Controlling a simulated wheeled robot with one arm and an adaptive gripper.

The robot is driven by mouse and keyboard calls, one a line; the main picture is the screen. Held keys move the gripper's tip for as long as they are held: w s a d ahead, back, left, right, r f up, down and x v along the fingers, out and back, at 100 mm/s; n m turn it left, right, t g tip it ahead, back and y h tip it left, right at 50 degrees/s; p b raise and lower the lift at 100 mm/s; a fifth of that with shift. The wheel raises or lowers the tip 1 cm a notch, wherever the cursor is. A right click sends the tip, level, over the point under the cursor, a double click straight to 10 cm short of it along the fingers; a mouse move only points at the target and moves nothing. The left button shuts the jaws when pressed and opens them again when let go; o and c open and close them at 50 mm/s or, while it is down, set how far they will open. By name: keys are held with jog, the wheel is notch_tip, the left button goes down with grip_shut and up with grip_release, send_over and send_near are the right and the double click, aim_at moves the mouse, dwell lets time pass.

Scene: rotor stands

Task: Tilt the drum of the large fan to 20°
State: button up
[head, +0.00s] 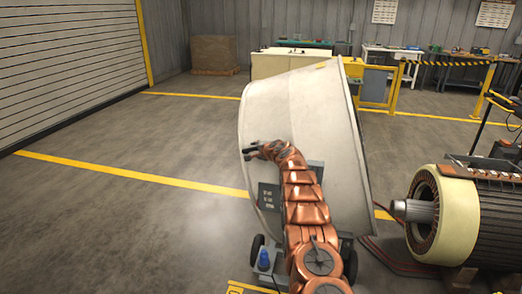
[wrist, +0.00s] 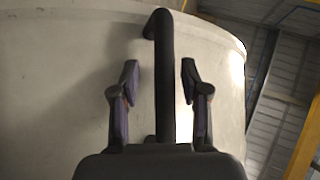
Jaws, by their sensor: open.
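The large fan's drum (head: 305,130) is a big off-white cylinder, tilted on a wheeled stand (head: 268,192) in the middle of the head view. Its pale wall (wrist: 60,70) fills most of the wrist view. A dark bar handle (wrist: 163,75) stands out from that wall. My gripper (wrist: 159,80) is open, with one finger on each side of the handle and gaps visible on both sides. In the head view my gripper (head: 248,152) is at the drum's left side, and the handle is hard to make out there.
A large motor (head: 450,215) with a shaft stands close on the right. Red cables (head: 395,262) lie on the floor between it and the fan. Yellow barriers (head: 385,92) and workbenches stand behind. The floor on the left is clear up to the roller shutter (head: 70,65).

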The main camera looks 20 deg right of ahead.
jog(key=shift+s+r, duration=0.1)
jog(key=shift+r, duration=0.05)
jog(key=a+v, duration=0.1)
jog(key=v, duration=1)
jog(key=shift+s+d, duration=0.4)
jog(key=shift+d, duration=0.1)
dwell(0.4)
dwell(0.4)
